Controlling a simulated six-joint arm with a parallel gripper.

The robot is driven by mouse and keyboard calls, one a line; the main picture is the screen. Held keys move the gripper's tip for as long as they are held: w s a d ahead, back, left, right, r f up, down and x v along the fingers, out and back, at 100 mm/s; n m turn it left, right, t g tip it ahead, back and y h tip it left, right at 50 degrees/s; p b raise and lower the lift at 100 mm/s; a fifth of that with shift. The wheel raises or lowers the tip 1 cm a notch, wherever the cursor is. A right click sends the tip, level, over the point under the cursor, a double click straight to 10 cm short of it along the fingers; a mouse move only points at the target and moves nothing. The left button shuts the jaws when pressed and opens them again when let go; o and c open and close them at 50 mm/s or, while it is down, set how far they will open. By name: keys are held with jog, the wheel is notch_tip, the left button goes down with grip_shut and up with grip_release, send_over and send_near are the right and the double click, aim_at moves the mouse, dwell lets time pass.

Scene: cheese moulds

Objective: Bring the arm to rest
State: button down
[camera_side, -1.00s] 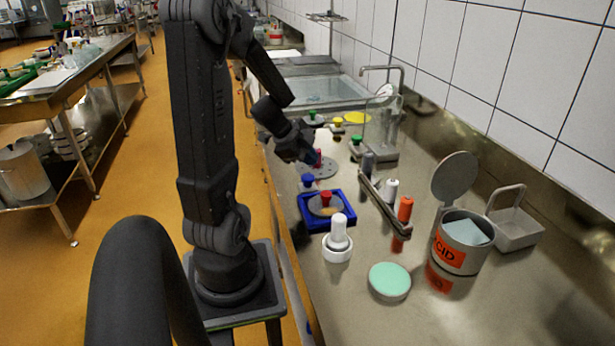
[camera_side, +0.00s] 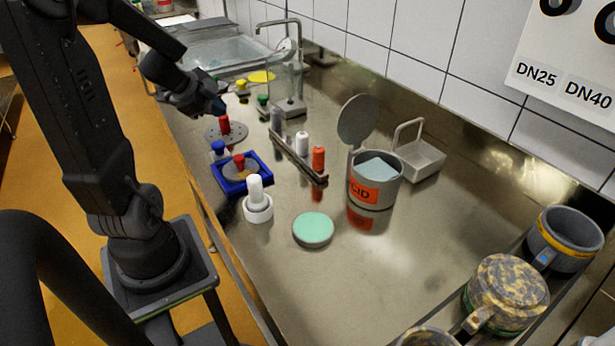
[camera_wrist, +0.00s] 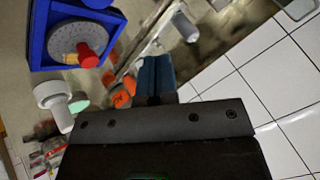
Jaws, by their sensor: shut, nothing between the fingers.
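My gripper (camera_side: 218,105) is shut and empty. Its blue fingertips (camera_wrist: 157,78) are pressed together in the wrist view. In the side view it hangs just above a red knob (camera_side: 225,124) on a grey perforated disc (camera_side: 212,133), apart from it as far as I can tell. The arm is bent out over the steel counter (camera_side: 290,275).
In front are a blue-knobbed piece (camera_side: 218,148), a blue tray (camera_side: 262,181) holding a red-knobbed disc, a white-knobbed mould (camera_side: 257,205) and a green-topped disc (camera_side: 313,229). A rack (camera_side: 290,155), an acid tin (camera_side: 375,185) and a wire-handled tray (camera_side: 420,160) stand right.

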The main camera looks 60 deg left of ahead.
jog(key=w+d+r+n+t+y, duration=0.3)
jog(key=w+d+r+n+y, duration=0.35)
jog(key=d+r, duration=0.3)
jog(key=s+d+f+g+h, duration=0.1)
jog(key=s+d+h, duration=0.3)
jog(key=d, duration=0.6)
jog(key=s+d+f+n+g+h, duration=0.1)
jog(key=s+d+g+h, duration=0.2)
jog(key=s+d, duration=0.3)
jog(key=d+g, duration=0.1)
jog(key=d, duration=0.3)
jog(key=shift+h, duration=0.35)
